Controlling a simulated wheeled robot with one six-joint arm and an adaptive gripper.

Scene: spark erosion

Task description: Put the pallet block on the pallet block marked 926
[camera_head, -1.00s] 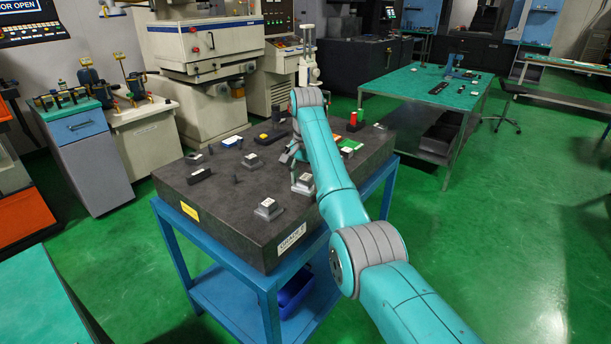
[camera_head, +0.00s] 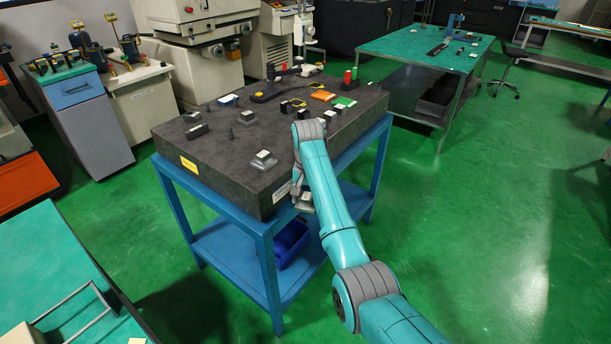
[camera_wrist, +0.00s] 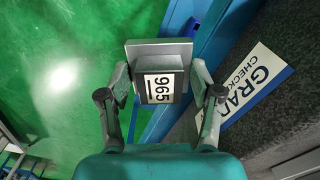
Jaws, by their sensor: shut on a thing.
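My gripper (camera_wrist: 162,100) is shut on a grey pallet block (camera_wrist: 160,54) with a wider flange; its white label reads 965. In the head view this block (camera_head: 303,207) shows partly below my wrist, outside the granite plate's front side. In the wrist view it hangs over green floor, beside the blue table frame. A similar stepped grey block (camera_head: 264,161) stands near the plate's front edge, and another (camera_head: 247,118) stands farther back. Their labels are too small to read, so I cannot tell which is 926.
The dark granite plate (camera_head: 220,165) rests on a blue table frame (camera_head: 268,265). It also carries a dark block (camera_head: 196,132), small posts, and orange (camera_head: 323,95) and green (camera_head: 344,101) items. A blue bin (camera_head: 290,243) sits on the lower shelf. Green floor to the right is open.

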